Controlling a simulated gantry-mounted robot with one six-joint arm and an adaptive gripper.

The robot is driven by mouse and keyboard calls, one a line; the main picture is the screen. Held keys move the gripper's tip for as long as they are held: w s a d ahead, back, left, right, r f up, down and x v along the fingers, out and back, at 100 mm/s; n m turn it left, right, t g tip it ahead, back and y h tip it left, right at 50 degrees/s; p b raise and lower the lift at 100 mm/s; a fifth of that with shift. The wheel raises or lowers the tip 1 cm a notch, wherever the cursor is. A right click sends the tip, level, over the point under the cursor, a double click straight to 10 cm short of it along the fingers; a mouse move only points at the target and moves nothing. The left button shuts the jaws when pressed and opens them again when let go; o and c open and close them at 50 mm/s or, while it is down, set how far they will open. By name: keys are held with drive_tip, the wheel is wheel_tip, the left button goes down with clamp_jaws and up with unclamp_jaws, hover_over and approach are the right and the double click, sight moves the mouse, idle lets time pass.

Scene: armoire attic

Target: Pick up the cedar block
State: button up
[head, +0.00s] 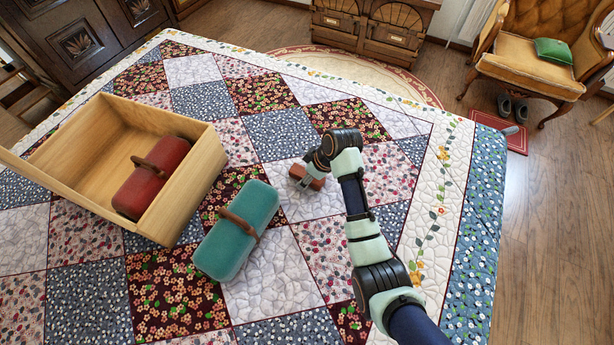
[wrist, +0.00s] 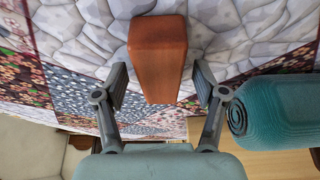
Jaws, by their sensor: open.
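The cedar block (wrist: 158,62) is a reddish-brown wooden block on a pale patch of the quilt. In the wrist view it lies between and a little beyond the fingertips of my gripper (wrist: 161,84), which is open, with a visible gap on each side. In the head view the cedar block (head: 308,177) shows only in part, beside my gripper (head: 305,172); the gripper and arm hide some of it. I cannot tell from the head view how high the fingers are above the quilt.
A teal case with a brown handle (head: 236,236) lies on the quilt left of my gripper; it also shows in the wrist view (wrist: 280,112). A wooden box (head: 196,178) holding a red case (head: 150,183) stands farther left. The patchwork quilt (head: 285,133) is clear behind the block.

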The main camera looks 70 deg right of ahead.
drive_tip(key=shift+c, duration=0.4)
drive_tip(key=c, duration=1.2)
wheel_tip(320, 180, up, 20)
drive_tip(key=p, duration=0.6)
drive_tip(key=shift+r, duration=0.1)
